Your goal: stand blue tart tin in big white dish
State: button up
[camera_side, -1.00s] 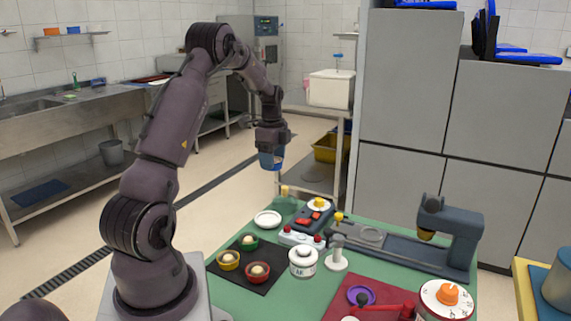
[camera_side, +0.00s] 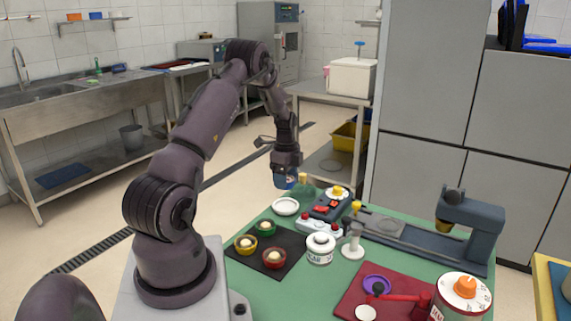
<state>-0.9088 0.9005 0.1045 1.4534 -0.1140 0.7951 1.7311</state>
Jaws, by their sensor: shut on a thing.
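My gripper (camera_side: 286,172) is shut on the blue tart tin (camera_side: 284,182) and points down over the far left part of the green table. The tin shows just below the fingers; its upper part is hidden by the gripper. A gap shows between tin and dish.
A dark mat (camera_side: 285,262) holds green, yellow and red tins with pale balls. A control box (camera_side: 325,211) and a greenish block (camera_side: 304,192) stand close right of the dish. A white jar (camera_side: 320,250) and grey press (camera_side: 470,232) are further right.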

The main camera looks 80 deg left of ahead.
aim_at(285, 206)
jog(key=shift+f, duration=3)
jog(key=shift+f, duration=0.6)
jog(key=o, duration=0.7)
jog(key=shift+c, duration=0.2)
jog(key=shift+r, duration=0.1)
jog(key=shift+r, duration=5.4)
